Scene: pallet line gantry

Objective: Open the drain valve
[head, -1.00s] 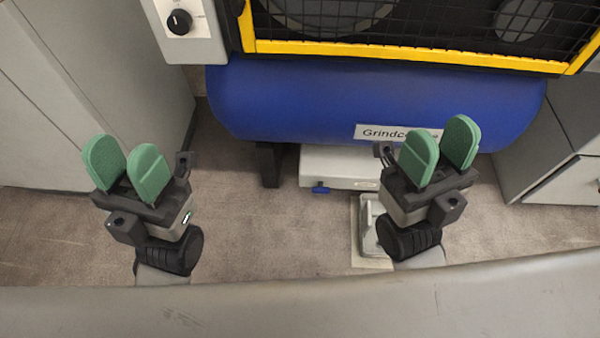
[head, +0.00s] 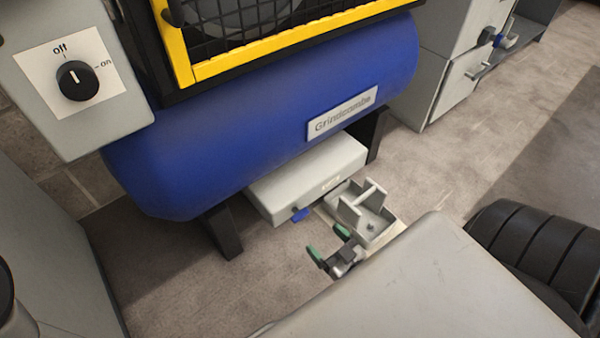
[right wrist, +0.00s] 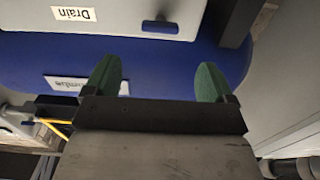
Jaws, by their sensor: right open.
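The drain valve's small blue lever (head: 300,215) sits on the front of a grey box (head: 308,178) under the blue tank. In the right wrist view the blue lever (right wrist: 160,27) shows on the box near a "Drain" label (right wrist: 73,14). My right gripper (head: 328,246) is low, in front of the lever and a little right of it in the head view. Its green fingers are open and empty, and in the right wrist view the lever appears beyond the gap between the fingers (right wrist: 157,80). My left gripper is out of view.
The blue tank (head: 270,130) bears a nameplate and stands on dark legs. A grey tray-like pedal (head: 368,228) is on the floor beside the box. A control box with a black knob (head: 77,82), pointing to off, hangs at upper left. Grey cabinets (head: 450,80) stand at right.

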